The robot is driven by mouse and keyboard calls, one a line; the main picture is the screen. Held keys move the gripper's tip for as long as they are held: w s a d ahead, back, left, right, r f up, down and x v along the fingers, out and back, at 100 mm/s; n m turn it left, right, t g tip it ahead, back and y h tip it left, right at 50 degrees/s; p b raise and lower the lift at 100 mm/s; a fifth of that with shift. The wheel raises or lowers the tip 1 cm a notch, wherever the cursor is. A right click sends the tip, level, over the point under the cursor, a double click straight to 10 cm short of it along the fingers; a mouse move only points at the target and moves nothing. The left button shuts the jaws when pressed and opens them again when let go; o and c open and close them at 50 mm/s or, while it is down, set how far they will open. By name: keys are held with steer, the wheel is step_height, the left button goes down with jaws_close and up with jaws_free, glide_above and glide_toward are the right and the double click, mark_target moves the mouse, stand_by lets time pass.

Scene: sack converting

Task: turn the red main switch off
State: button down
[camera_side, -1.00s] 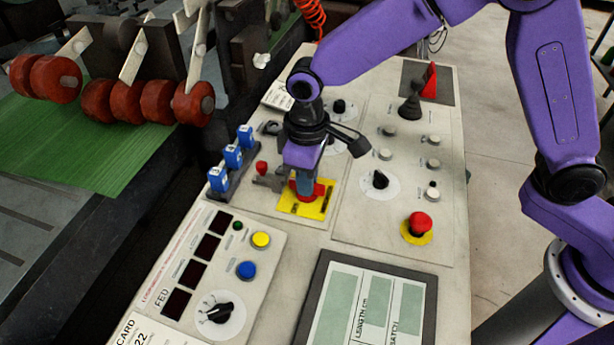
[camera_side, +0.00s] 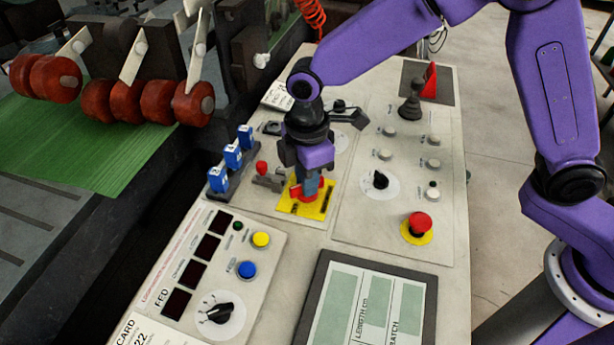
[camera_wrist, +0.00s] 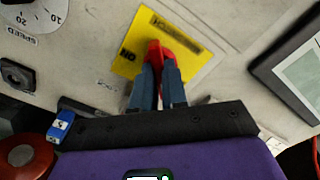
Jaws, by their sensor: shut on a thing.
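The red main switch (camera_side: 294,192) sits on a yellow plate (camera_side: 318,209) on the sloping control panel. My gripper (camera_side: 306,194) points down over it, with its fingers around the switch's handle. In the wrist view the red switch (camera_wrist: 154,55) shows between and just beyond my two blue-grey fingertips (camera_wrist: 159,72), which are shut on it. The yellow plate (camera_wrist: 205,58) bears dark lettering, partly hidden. My fingers cover part of the handle, so its exact angle is hard to tell.
Blue breakers (camera_side: 232,157) and a small red-tipped lever (camera_side: 262,168) stand left of the switch. A red mushroom button (camera_side: 420,222) is at right. Yellow (camera_side: 261,239) and blue (camera_side: 247,270) buttons and a framed display (camera_side: 425,300) lie nearer.

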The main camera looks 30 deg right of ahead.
steer(key=shift+r+n, duration=0.1)
steer(key=shift+n, duration=0.2)
steer(key=c, duration=1.2)
jaws_free()
steer(key=shift+o, duration=0.2)
step_height(320, 180, up, 17)
steer(key=shift+r, duration=0.2)
steer(key=shift+d, duration=0.1)
steer(key=s+d+f+m, duration=0.2)
steer(key=s+d+f, duration=0.3)
steer(key=s+d, duration=0.6)
steer(key=s+d+f+m, duration=0.3)
steer(key=s+d+f, duration=0.2)
steer(key=s+d, duration=0.7)
steer(key=d, duration=0.3)
steer(key=shift+f+m, duration=0.15)
steer(key=shift+m, duration=0.15)
